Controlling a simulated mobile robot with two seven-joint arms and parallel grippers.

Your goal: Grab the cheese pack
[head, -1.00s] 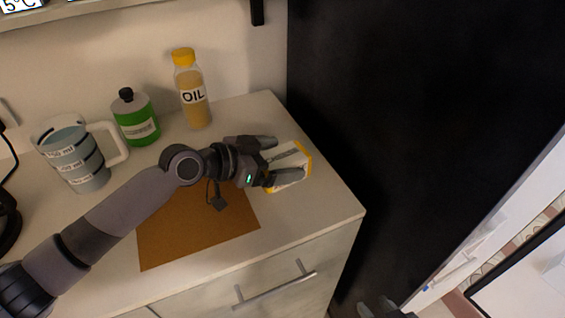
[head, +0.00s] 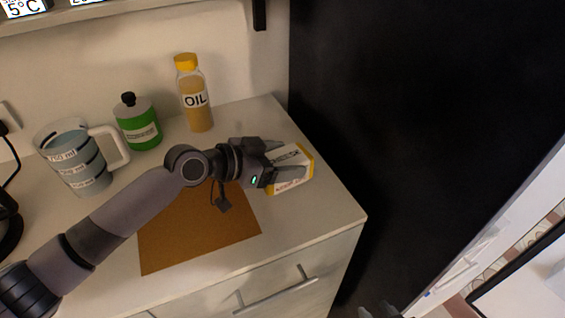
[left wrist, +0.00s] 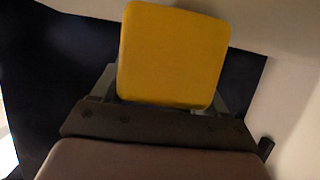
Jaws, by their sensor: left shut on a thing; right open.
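The cheese pack (head: 294,182), white with yellow ends, is near the right end of the counter. My left gripper (head: 284,166) is shut on it, with one finger on each side. In the left wrist view the yellow end of the cheese pack (left wrist: 173,55) fills the space between the fingers (left wrist: 165,90). I cannot tell whether the pack touches the counter. My right gripper (head: 378,311) shows only in part at the bottom edge of the head view, apart from the counter; it is open.
An oil bottle (head: 196,103), a green bottle (head: 139,125) and a measuring jug (head: 80,165) stand at the back of the counter. A brown mat (head: 190,232) lies under my left arm. A tall black panel (head: 400,110) stands right of the counter.

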